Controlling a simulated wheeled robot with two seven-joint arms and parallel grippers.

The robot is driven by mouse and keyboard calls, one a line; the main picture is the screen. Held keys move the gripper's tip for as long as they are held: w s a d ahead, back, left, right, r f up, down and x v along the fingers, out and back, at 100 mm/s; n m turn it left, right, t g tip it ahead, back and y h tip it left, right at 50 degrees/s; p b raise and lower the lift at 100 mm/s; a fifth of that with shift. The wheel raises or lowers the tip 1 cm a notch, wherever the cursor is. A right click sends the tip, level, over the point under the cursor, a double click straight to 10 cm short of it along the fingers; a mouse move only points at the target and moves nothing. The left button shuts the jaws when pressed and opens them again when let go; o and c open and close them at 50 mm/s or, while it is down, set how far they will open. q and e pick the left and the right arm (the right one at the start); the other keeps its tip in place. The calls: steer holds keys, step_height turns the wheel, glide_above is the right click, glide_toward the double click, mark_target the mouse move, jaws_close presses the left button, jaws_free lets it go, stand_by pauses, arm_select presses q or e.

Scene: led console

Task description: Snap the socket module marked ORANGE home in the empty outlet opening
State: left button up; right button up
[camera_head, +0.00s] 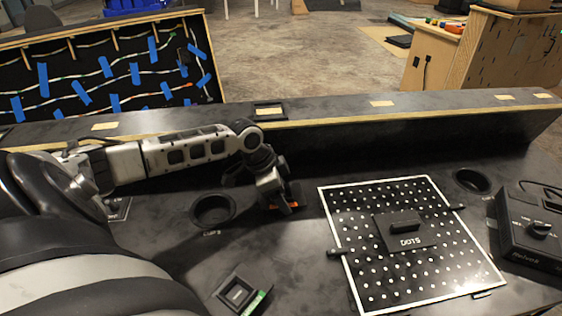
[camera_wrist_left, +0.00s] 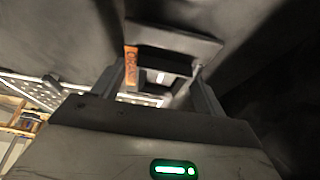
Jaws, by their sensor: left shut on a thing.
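The socket module with the orange label (camera_wrist_left: 131,68) is a dark square frame held between the fingers of my left gripper (camera_wrist_left: 158,85) in the left wrist view. In the head view my left gripper (camera_head: 274,198) points down just above the black console top, and the module's orange edge (camera_head: 286,208) shows at its fingertips. I cannot tell whether the module touches the surface. A dark rectangular recess (camera_head: 268,110) sits in the raised back ledge, behind the gripper; it looks like an outlet opening. My right gripper is not in view.
A module with a green label (camera_head: 240,293) lies at the front. A round cup recess (camera_head: 212,210) is left of the gripper, another (camera_head: 472,181) at right. A white-dotted panel (camera_head: 372,277) with a DOTS block (camera_head: 404,231) lies right of the gripper. A black knobbed box (camera_head: 533,235) stands far right.

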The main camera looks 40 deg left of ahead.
arm_select(q)
steer(key=shift+f, duration=0.15)
steer(key=o, duration=1.1)
steer(key=shift+o, duration=0.2)
steer(key=shift+s+d+f, duration=0.1)
steer(key=shift+f, duration=0.05)
steer(key=shift+s+d, duration=0.1)
steer(key=p+v, duration=0.2)
steer(key=v, duration=1.4)
steer(key=shift+w+a+r+p, duration=0.25)
steer(key=shift+r+p, duration=0.05)
steer(key=shift+p, duration=0.05)
